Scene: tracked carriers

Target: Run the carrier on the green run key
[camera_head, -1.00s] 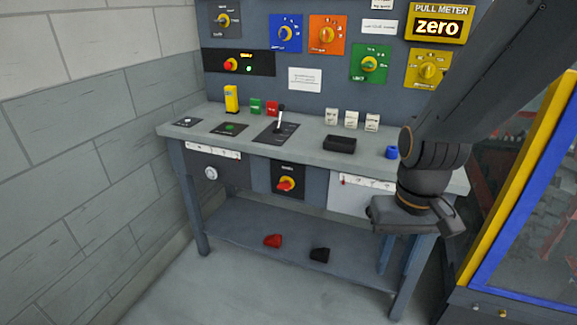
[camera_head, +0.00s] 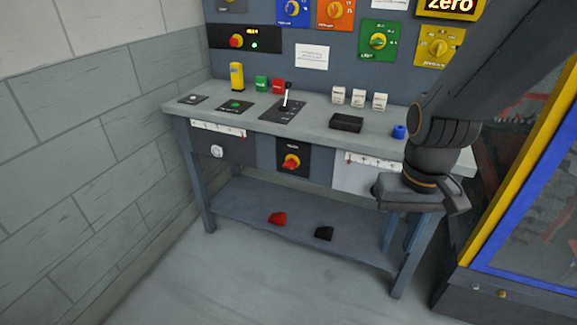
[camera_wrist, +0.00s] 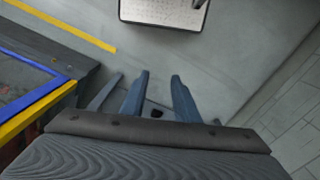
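A green block (camera_head: 262,83) stands at the back of the bench top, between a yellow upright block (camera_head: 237,76) and a red block (camera_head: 278,86). A dark plate with a small green button (camera_head: 235,105) lies in front of them. I cannot tell which green piece is the run key. No tracked carrier can be made out. My gripper (camera_head: 398,246) hangs at the bench's right front, pointing down, well away from the green pieces. In the wrist view its two blue-grey fingers (camera_wrist: 160,76) are apart with nothing held between them.
A black lever plate (camera_head: 284,107), white blocks (camera_head: 359,98), a black box (camera_head: 346,122) and a blue ring (camera_head: 399,132) are on the bench. Red (camera_head: 278,218) and black (camera_head: 324,233) pieces lie on the lower shelf. A yellow-blue frame (camera_head: 515,170) stands right. Floor in front is clear.

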